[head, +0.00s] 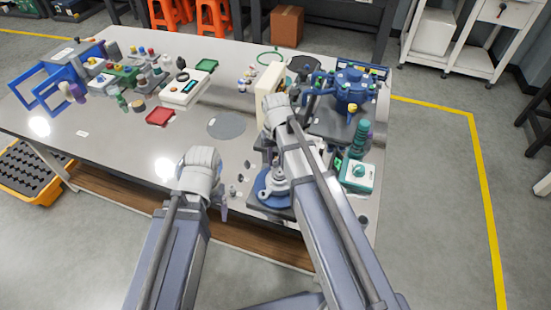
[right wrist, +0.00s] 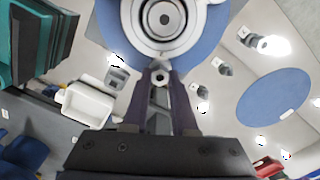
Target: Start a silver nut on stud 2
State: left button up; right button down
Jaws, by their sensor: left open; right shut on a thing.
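In the right wrist view my right gripper (right wrist: 160,78) is shut on a small silver nut (right wrist: 160,77) with a dark hole. The nut is close to a round blue flange (right wrist: 110,15) with silver rings (right wrist: 165,18), cut off at the top edge. I cannot tell whether the nut touches a stud, nor which stud is number 2. In the head view the blue flange (head: 263,190) stands at the table's front right, and my right arm hides the right gripper. My left gripper (head: 222,200) is open and empty, left of the flange near the front edge.
Small labelled pieces (right wrist: 222,67) lie around the flange. A white tray (right wrist: 88,103) is beside it. A teal-knobbed box (head: 358,173) and a blue multi-armed fixture (head: 350,88) stand right. A round grey mat (head: 227,128) lies mid-table, with free surface to its left.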

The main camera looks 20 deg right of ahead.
jog(key=shift+m, duration=0.8)
jog(key=shift+m, duration=1.1)
jog(key=c, duration=0.6)
grip_release()
jog(key=shift+c, duration=0.2)
notch_tip(320, 180, up, 9)
jog(key=p, duration=0.9)
